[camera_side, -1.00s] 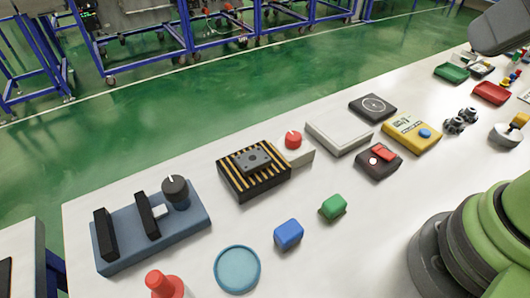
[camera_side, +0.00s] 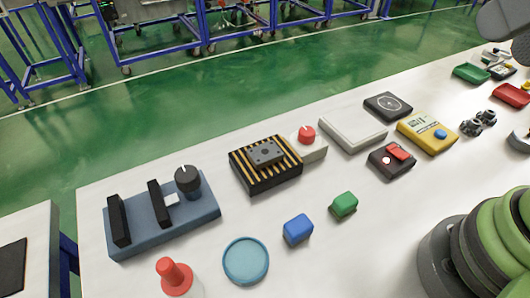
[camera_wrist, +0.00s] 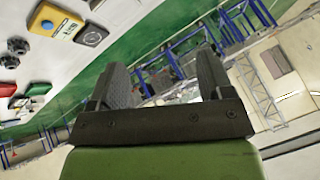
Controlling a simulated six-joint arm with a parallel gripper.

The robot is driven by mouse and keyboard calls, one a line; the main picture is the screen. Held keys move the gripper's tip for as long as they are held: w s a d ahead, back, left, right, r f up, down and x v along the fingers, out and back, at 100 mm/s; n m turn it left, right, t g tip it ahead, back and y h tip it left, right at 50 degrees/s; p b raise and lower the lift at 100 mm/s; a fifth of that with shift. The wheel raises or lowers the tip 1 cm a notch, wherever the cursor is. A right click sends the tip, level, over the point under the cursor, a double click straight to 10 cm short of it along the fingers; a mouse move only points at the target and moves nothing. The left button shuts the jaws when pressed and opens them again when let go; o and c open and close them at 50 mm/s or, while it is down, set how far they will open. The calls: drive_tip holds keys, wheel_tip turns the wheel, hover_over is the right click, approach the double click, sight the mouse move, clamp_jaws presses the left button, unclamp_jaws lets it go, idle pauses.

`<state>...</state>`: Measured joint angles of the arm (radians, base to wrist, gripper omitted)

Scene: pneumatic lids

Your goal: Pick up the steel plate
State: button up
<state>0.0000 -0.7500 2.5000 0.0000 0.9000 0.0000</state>
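The steel plate (camera_side: 266,153) is a small dark grey square with holes. It lies flat on top of a black block with yellow stripes (camera_side: 262,181), near the middle of the bench in the side view. My gripper (camera_wrist: 166,80) shows in the wrist view with its two dark fingers apart and nothing between them. The gripper points out over the bench's far edge and the green floor. I do not see the plate in the wrist view. In the side view the fingers are not clearly visible.
A red-knobbed box (camera_side: 314,148) stands against the striped block's right side. A blue fixture (camera_side: 145,241) with black uprights is to its left. A white box (camera_side: 352,130), blue block (camera_side: 298,229), green block (camera_side: 344,206), teal dish (camera_side: 246,261) and red peg (camera_side: 172,275) stand around it.

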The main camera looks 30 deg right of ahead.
drive_tip(key=o, duration=0.3)
drive_tip(key=shift+o, duration=0.2)
drive_tip(key=n+g+h, duration=0.2)
drive_tip(key=n+g, duration=0.2)
drive_tip(key=g, duration=0.2)
hover_over(265, 152)
wheel_tip(265, 152, down, 22)
drive_tip(key=shift+r, duration=0.1)
drive_tip(key=shift+t, duration=0.3)
drive_tip(key=shift+f, duration=2.9)
